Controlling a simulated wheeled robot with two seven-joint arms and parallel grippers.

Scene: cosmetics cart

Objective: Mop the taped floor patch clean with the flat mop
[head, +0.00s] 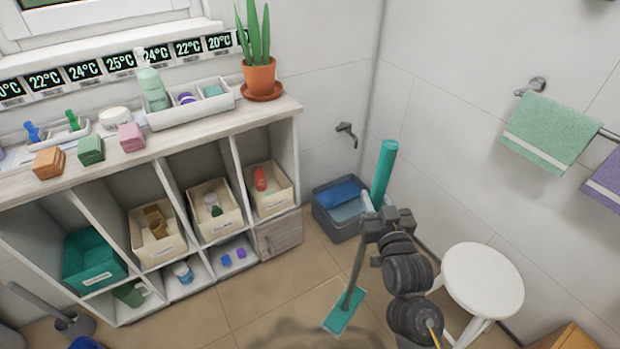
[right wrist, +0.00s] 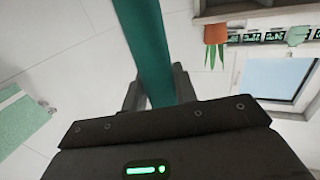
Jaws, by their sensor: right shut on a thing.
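The flat mop stands tilted, with a teal grip (head: 384,172), a grey shaft (head: 357,262) and a flat teal head (head: 345,311) down at the floor. My right gripper (head: 376,216) is shut on the mop handle, below the top of the teal grip. In the right wrist view the teal handle (right wrist: 152,50) passes between the fingers. A dull brownish smear (head: 305,335) lies on the floor at the bottom edge, just below and left of the mop head. I cannot make out any tape around it. My left gripper is not in view.
A grey bin (head: 332,222) with blue contents stands behind the mop. A white round stool (head: 483,280) is close on the right of my arm. A shelf unit (head: 275,238) with boxes fills the left. Tiled floor (head: 265,295) is open between them.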

